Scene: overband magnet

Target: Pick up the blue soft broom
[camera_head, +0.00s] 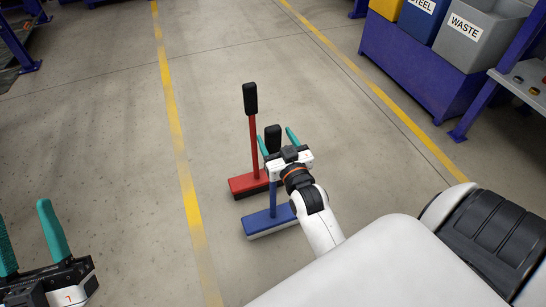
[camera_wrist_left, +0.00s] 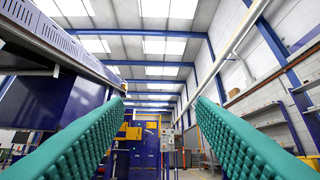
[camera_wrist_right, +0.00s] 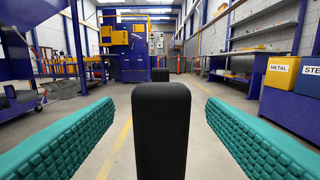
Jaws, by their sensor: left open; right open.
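The blue soft broom stands upright on the floor, with its blue head (camera_head: 270,221) at the bottom and a black grip (camera_head: 273,136) at the top. My right gripper (camera_head: 277,139) is open at the height of that grip. In the right wrist view the black grip (camera_wrist_right: 162,130) stands between the two teal fingers, with a gap on each side. My right wrist hides part of the blue handle. My left gripper (camera_head: 23,210) is open and empty at the lower left, far from the broom. The left wrist view shows nothing between its fingers.
A red broom (camera_head: 254,150) with a black grip stands upright just behind the blue one. Bins, among them a grey WASTE bin (camera_head: 478,32), stand on a purple stand (camera_head: 405,70) at the upper right. The floor to the left is clear, with yellow lines.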

